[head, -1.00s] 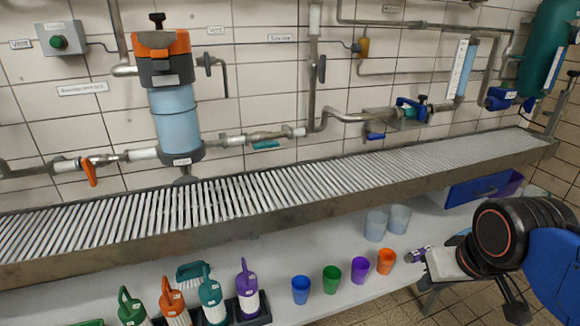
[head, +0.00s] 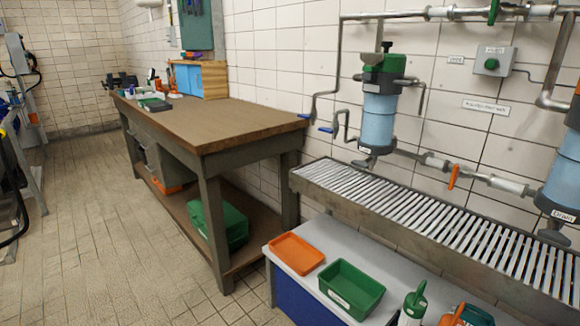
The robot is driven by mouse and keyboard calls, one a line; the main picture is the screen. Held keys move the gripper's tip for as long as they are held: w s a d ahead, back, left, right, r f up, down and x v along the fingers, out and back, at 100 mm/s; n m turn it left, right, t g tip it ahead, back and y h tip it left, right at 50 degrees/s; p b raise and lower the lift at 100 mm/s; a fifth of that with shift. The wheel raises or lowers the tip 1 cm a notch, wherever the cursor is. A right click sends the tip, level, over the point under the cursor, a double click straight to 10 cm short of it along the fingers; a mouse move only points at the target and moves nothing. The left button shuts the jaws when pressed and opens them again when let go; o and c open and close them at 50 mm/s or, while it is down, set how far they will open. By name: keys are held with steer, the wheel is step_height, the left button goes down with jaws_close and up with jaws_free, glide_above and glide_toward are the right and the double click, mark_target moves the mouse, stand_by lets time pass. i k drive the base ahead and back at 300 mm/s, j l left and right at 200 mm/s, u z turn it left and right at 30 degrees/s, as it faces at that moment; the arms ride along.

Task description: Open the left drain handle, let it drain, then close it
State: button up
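The left filter housing (head: 378,118) has a green and grey top and a light blue bowl, and hangs on the tiled wall at the right. A dark grey drain handle (head: 364,162) shows under its bowl, above the slatted grating. I cannot tell whether it is open or closed. I see no liquid running from it. The right filter housing (head: 566,172) is cut by the right edge, with a label reading Drain and a grey handle (head: 556,236) beneath. My gripper is not in view.
A slatted drain trough (head: 296,178) runs below the filters. Under it, a low table holds an orange tray (head: 297,253), a green bin (head: 352,289) and brushes. A wooden workbench (head: 250,126) stands at centre-left. The floor (head: 85,230) at left is open.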

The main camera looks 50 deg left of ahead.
mark_target(361, 164)
steer(key=u, duration=1.35)
steer(key=i+j+z, duration=0.15)
steer(key=i+l, duration=0.05)
